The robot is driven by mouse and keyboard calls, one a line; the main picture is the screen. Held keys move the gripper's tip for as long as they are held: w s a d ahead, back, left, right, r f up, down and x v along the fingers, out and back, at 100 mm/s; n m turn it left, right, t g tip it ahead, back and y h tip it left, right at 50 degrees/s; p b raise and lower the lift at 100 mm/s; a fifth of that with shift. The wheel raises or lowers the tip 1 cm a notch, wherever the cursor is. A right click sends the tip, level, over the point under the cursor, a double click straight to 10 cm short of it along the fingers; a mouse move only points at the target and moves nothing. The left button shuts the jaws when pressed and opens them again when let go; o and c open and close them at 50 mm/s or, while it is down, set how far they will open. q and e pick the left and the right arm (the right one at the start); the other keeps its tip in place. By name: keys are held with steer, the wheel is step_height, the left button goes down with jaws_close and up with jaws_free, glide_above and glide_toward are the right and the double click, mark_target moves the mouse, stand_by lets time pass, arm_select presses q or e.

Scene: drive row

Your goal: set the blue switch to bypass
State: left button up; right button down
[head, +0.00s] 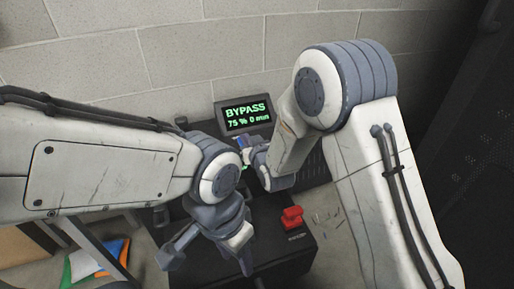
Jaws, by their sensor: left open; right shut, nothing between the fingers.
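A display (244,113) on the dark cabinet at the wall reads "BYPASS", "75 %" and "0 min" in green. A small part of the blue switch (242,142) shows just below the display; most of it is hidden by my grippers and arms, so its position cannot be told. My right gripper (247,152) is shut and empty, right beside the blue switch; whether they touch is unclear. My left gripper (208,261) is open and empty, lower in the view, in front of the cabinet's left part.
A red switch or handle (292,217) stands on the cabinet's dark top (277,247), right of my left gripper. A block wall (190,50) is behind. A shelf with coloured items (95,262) is at lower left. A dark perforated panel (480,150) is at right.

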arm_select(q)
step_height(320, 180, up, 4)
steer(key=shift+f+p, duration=0.15)
steer(key=shift+p, duration=1.1)
arm_select(e)
steer(key=v, duration=1)
steer(key=shift+s+f, duration=0.3)
steer(key=s+d+r+n+g+h+p, duration=0.15)
steer(key=s+r+g, duration=0.3)
steer(key=s, duration=0.45)
steer(key=s+d+r+g+h+p, duration=0.25)
steer(key=s+g, duration=0.25)
steer(key=s, duration=0.5)
steer(key=s+d+r+n+g+h+p, duration=0.1)
steer(key=s+d+r+g+p, duration=0.25)
steer(key=s, duration=0.55)
arm_select(q)
step_height(320, 180, up, 44)
steer(key=p, duration=3.6)
steer(key=shift+f, duration=0.2)
arm_select(e)
step_height(320, 180, up, 38)
steer(key=shift+a+r+g, duration=0.2)
steer(key=shift+a+g, duration=0.1)
steer(key=shift+a, duration=0.1)
steer(key=shift+s, duration=0.1)
